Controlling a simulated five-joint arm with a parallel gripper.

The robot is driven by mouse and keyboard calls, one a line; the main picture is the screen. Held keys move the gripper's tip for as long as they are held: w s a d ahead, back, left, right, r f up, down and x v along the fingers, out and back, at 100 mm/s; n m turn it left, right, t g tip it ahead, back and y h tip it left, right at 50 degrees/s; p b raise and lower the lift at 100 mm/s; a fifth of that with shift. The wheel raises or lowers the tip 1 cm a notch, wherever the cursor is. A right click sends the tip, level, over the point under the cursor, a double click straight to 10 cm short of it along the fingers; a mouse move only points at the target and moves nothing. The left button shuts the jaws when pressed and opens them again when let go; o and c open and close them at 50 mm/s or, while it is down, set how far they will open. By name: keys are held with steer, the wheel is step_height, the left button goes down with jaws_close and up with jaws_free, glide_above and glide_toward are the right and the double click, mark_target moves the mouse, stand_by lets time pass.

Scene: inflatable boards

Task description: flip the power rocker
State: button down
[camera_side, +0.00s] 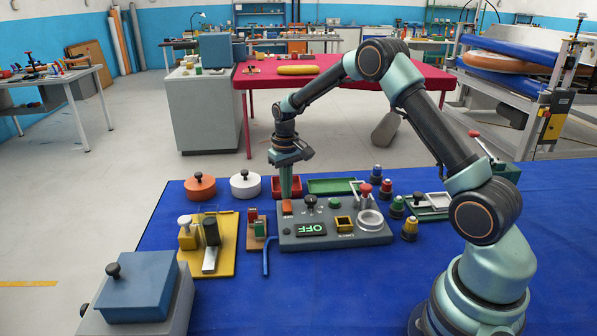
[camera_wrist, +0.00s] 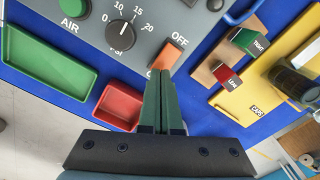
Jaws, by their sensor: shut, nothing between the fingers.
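The orange power rocker (camera_side: 287,208) sits at the back left corner of the grey control panel (camera_side: 345,238). The panel's display (camera_side: 311,229) reads OFF in green. My gripper (camera_side: 287,196) points down with its green fingers shut and empty, right at the rocker in the side view. In the wrist view the rocker (camera_wrist: 167,55) shows just beyond my fingertips (camera_wrist: 160,74), beside a printed OFF. The fingers overlap its near end and partly hide the label at its other end. I cannot tell whether they touch it.
A pressure knob (camera_wrist: 119,34) stands close beside the rocker. A red tray (camera_wrist: 119,105) and a green tray (camera_wrist: 50,64) lie behind the panel. A yellow board (camera_side: 208,245) and a small wooden board with red and green pieces (camera_side: 257,230) lie to the left.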

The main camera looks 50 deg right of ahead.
mark_target(287, 201)
steer(key=shift+f, duration=0.75)
stand_by(0.4)
steer(key=shift+r, duration=3.55)
